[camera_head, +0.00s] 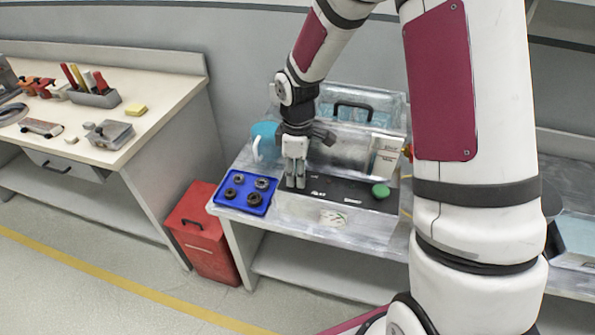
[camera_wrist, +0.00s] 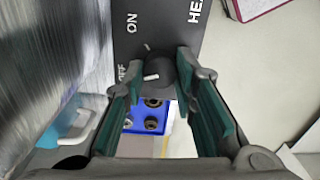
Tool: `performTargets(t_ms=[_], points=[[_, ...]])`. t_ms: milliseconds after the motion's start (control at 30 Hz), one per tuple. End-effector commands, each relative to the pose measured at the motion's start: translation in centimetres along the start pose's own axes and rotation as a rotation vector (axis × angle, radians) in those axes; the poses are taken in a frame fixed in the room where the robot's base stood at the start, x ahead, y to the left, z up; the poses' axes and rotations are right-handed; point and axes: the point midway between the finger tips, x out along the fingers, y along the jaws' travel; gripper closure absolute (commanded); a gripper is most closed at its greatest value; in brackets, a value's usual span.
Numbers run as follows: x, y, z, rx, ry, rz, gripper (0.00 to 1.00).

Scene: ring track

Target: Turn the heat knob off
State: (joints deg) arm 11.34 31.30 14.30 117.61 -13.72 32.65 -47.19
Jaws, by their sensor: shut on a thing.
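The heat knob (camera_wrist: 160,68) is a dark round knob on a black panel (camera_wrist: 190,12) with white ON, OFF and HEA lettering. Its white pointer mark lies on its left side, toward the OFF word in the wrist view. My gripper (camera_wrist: 161,62) is shut on the knob, one green-padded finger on each side. In the head view my gripper (camera_head: 295,186) points down at the left end of the black panel (camera_head: 335,190), and its fingers hide the knob there.
A blue tray (camera_head: 222,201) with several dark rings is left of the panel. A green button (camera_head: 380,190) is at its right. A clear-sided case with a black handle (camera_head: 352,106) stands behind. A red bin (camera_head: 203,235) is on the floor beside the bench.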

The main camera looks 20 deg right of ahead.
Motion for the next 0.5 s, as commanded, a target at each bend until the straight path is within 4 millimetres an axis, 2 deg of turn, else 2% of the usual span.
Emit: performTargets(t_ms=[333,367,433,500], points=[[-0.04,0.04,-0.06,-0.005,0.001,0.002,1.0],[-0.04,0.04,-0.06,-0.005,0.001,0.002,0.7],[-0.04,0.04,-0.06,-0.004,0.001,0.002,0.54],[-0.03,0.04,-0.05,-0.004,0.0,0.002,0.54]])
